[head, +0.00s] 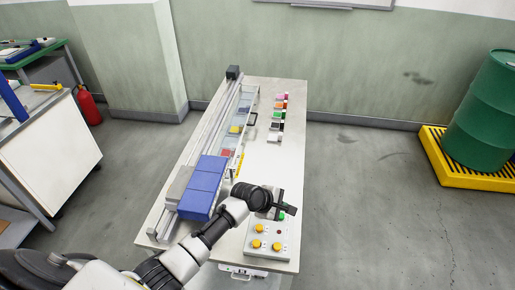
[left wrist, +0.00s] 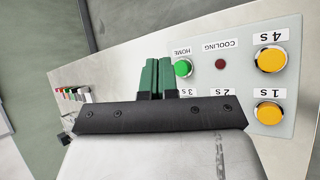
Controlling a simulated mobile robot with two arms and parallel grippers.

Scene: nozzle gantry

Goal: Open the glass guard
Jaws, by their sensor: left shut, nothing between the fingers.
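The glass guard (head: 246,108) is a clear, thin-framed panel along the right side of the gantry on the long table. A black handle (head: 251,117) shows at its right side. How far the guard is open or shut is too small to tell. My left gripper (head: 287,209) is over the near right part of the table, above the control panel (head: 267,242) and well short of the handle. Its green fingers (left wrist: 157,78) are together and empty in the left wrist view, beside the green HOME button (left wrist: 183,68). My right gripper is not in view.
A blue block-like carriage (head: 203,187) sits at the gantry's near end. Several small coloured pieces (head: 279,113) line the table's right side. The white tabletop between them and the guard is mostly clear. A green drum (head: 484,110) stands on a yellow pallet (head: 460,175) far right.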

